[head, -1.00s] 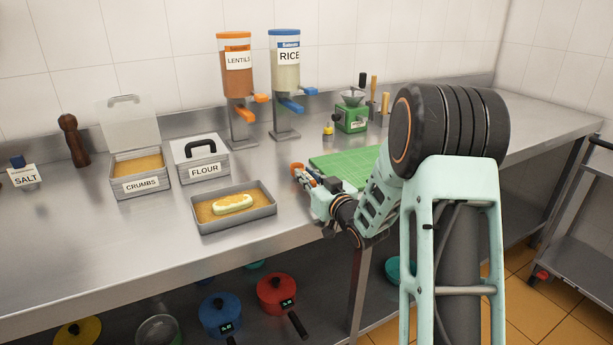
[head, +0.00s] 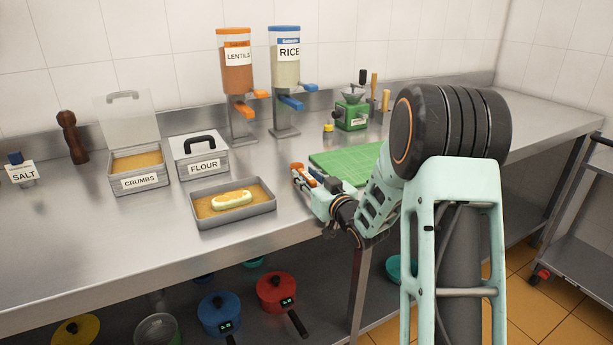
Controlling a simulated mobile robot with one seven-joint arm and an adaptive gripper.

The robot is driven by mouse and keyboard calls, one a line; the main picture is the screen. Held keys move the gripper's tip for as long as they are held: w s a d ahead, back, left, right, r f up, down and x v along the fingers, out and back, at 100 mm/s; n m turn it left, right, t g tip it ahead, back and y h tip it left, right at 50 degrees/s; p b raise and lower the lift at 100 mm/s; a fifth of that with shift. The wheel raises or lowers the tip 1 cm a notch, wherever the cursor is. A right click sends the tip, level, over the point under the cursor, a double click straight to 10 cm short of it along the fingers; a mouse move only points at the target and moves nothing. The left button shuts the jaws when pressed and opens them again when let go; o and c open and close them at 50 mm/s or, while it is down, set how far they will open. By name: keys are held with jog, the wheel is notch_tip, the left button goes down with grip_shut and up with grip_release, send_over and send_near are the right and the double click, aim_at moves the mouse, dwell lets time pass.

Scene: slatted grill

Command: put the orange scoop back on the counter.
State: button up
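My gripper (head: 303,180) is low over the front part of the steel counter (head: 120,240), just left of the green cutting board. Small orange parts, likely the orange scoop (head: 316,174), show at the gripper's fingers. Most of that orange thing is hidden by the fingers and wrist. I cannot tell whether the fingers are closed on it, or whether it touches the counter.
A tray of crumbs (head: 204,224) with a pale piece on it lies left of my gripper. The green cutting board (head: 335,160) is close on the right. The flour box (head: 215,172), crumbs box (head: 124,186) and two dispensers (head: 285,115) stand behind.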

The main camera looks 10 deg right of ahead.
jog(key=shift+o, duration=0.4)
jog(key=v, duration=1.2)
